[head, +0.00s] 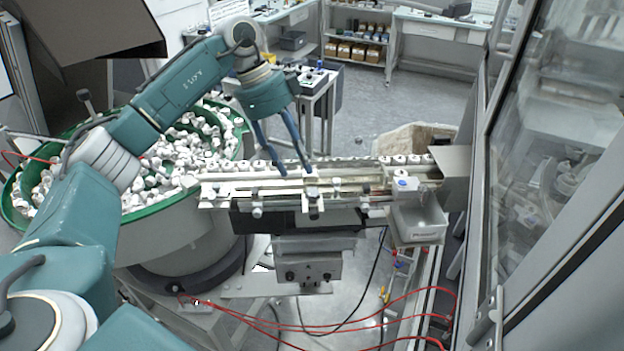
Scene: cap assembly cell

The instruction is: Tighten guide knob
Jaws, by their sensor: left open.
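My left gripper (296,170) is open. Its two dark blue fingers point down over the guide rail (235,190), with the tips apart near the row of white caps. I cannot tell whether the tips touch anything. No knob is between the fingers. My right gripper is not in view.
A green-rimmed bowl feeder (150,208) full of white caps stands left of the rail. A clear bin (418,222) hangs at the rail's right end, beside a metal housing (455,175). Red hoses (330,330) run below. A glass-panelled frame (550,150) closes the right side.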

